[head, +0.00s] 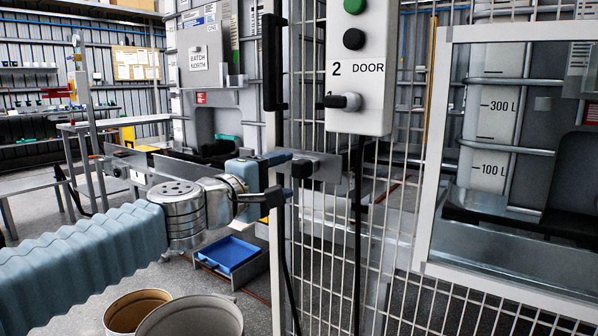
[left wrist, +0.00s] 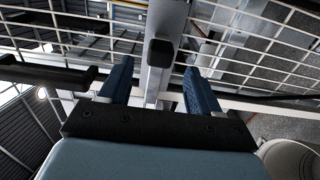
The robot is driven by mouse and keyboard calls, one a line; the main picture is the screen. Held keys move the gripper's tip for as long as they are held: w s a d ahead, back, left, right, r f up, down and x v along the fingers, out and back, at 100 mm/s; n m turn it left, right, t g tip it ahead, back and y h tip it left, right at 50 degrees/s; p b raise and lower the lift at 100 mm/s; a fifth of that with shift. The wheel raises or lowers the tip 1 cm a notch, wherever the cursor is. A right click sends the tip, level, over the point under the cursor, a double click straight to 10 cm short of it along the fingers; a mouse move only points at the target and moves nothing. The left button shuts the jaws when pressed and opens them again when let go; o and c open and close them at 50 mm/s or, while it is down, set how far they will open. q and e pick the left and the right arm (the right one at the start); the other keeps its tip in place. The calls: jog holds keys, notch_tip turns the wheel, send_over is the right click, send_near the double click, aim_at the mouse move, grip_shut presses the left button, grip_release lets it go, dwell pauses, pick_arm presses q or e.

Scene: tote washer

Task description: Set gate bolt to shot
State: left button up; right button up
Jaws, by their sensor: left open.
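The gate bolt (head: 329,166) is a grey metal bar or plate with a black knob (head: 302,168), mounted across the post of the mesh gate. In the left wrist view the black knob (left wrist: 160,53) stands in line with the gap between the fingers, somewhat ahead of them. My left gripper (head: 285,175) is open and empty, just left of the knob and pointing right at it; I cannot tell whether a finger touches it. The far end of the bolt is partly hidden behind the hanging cable, so its position is unclear. My right gripper is not in view.
A white control box (head: 361,68) marked "2 DOOR" hangs above the bolt, with black cables below it. A black pull handle (head: 271,62) is above my gripper. Wire mesh (head: 330,250) lies behind. Bins (head: 190,318) and a blue tray (head: 229,254) stand low at left.

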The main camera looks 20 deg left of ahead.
aim_at(296, 171)
pick_arm(q)
jog(key=x, duration=0.6)
jog(key=shift+w+d, duration=0.15)
jog(key=shift+w, duration=0.15)
